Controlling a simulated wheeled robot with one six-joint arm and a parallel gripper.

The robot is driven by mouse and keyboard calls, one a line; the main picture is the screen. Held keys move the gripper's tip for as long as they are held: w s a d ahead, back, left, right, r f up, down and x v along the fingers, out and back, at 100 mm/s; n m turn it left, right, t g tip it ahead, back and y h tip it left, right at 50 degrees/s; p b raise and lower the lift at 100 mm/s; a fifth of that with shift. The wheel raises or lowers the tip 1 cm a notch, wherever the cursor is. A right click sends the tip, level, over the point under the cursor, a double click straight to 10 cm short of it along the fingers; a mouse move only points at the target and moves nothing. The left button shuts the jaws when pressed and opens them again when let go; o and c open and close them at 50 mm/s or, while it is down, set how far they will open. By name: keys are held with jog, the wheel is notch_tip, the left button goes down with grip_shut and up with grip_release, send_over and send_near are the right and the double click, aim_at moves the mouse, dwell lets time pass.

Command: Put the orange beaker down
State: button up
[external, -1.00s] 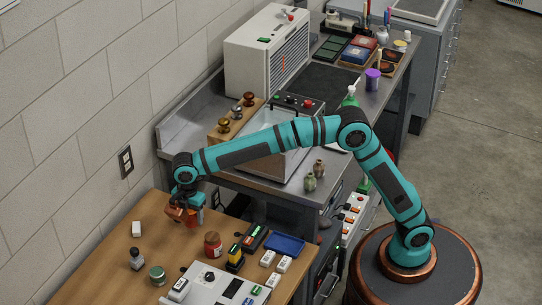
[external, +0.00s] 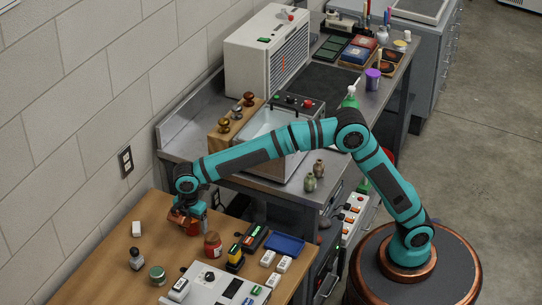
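The orange beaker (external: 192,230) is at the back of the wooden table in the external view, under my wrist and partly hidden by it. My gripper (external: 186,220) points down at the beaker and appears shut on it, with the fingers around its upper part. The beaker looks upright and is at or very close to the wooden tabletop (external: 113,245); I cannot tell whether its base touches.
A red-brown jar (external: 212,245) stands just in front and right of the beaker. A yellow-and-black device (external: 235,258), a blue tray (external: 285,244) and a white panel (external: 217,288) are further right and front.

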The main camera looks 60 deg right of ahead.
jog(key=shift+r, duration=0.15)
notch_tip(320, 180, up, 12)
dwell(0.6)
jog(key=o, duration=0.4)
